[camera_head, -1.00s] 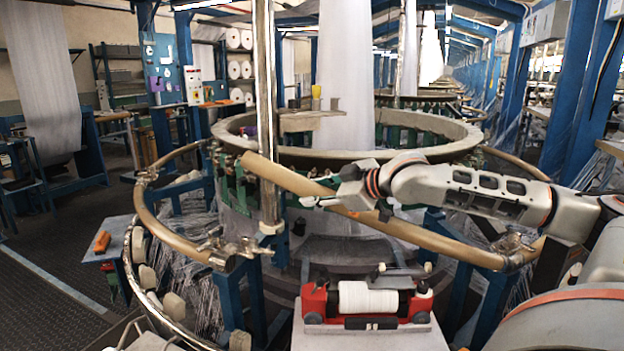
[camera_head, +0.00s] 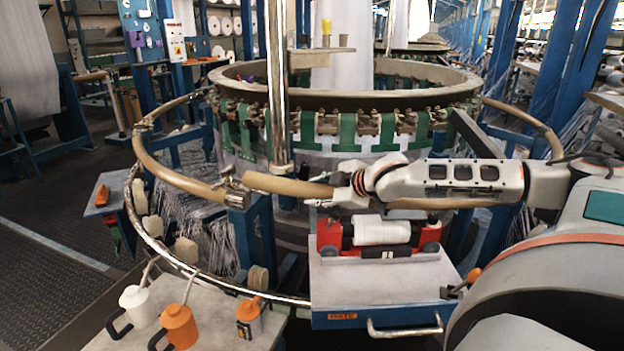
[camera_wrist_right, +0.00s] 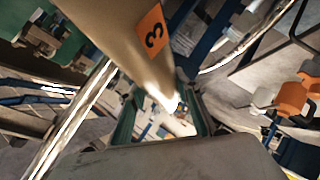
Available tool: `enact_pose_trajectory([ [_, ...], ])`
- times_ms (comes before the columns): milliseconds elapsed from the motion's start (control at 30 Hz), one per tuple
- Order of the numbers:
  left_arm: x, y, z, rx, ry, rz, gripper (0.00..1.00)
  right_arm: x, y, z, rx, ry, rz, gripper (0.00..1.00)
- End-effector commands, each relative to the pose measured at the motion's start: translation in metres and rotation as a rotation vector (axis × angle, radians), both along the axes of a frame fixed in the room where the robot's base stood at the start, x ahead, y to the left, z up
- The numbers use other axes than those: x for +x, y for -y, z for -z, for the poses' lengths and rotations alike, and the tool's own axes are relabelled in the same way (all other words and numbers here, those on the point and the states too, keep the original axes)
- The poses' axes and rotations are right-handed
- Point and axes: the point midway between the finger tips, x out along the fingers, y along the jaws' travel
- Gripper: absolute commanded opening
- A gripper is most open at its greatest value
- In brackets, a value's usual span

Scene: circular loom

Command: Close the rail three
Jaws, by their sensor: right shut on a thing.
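Rail three is a tan curved rail (camera_head: 285,186) in front of the circular loom. In the right wrist view rail three (camera_wrist_right: 120,25) carries an orange label with a 3. My right gripper (camera_head: 322,190) is shut on it near its free left end. That end lies close to the metal latch (camera_head: 228,182) at the end of the left rail (camera_head: 165,170); I cannot tell whether they touch. My right forearm hides part of the rail. In the right wrist view my gripper's fingers (camera_wrist_right: 160,112) are beside the rail. My left gripper is not in view.
A cart (camera_head: 380,280) with a red device and a white roll stands in front of the rail. A grey table (camera_head: 215,335) with oil cans is at the front left. The floor (camera_head: 45,285) at left is clear.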

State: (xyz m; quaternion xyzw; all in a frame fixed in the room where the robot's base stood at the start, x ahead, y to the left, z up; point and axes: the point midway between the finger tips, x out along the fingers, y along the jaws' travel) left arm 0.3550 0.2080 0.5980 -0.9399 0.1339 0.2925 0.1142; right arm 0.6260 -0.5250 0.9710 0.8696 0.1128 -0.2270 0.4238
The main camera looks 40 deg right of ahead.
Motion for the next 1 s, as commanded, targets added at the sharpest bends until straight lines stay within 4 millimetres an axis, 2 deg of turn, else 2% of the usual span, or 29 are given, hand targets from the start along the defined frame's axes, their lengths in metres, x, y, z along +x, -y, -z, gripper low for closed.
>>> enact_pose_trajectory([
  [33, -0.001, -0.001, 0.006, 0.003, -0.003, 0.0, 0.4, 0.001, 0.001, 0.014, -0.013, -0.008, 0.001, 0.0],
  [100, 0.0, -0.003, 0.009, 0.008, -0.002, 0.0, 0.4, 0.001, 0.002, 0.026, -0.033, -0.014, 0.001, 0.0],
  [400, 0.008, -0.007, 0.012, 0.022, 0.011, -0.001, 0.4, 0.001, 0.006, 0.06, -0.095, -0.032, 0.002, 0.0],
  [933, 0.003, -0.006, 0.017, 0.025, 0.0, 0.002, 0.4, -0.002, 0.007, 0.074, -0.11, -0.048, 0.001, 0.0],
  [967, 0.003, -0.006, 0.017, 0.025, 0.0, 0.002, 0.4, -0.002, 0.007, 0.075, -0.11, -0.049, 0.001, 0.37],
  [1000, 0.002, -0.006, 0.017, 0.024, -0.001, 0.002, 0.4, -0.002, 0.007, 0.075, -0.11, -0.05, 0.001, 0.48],
])
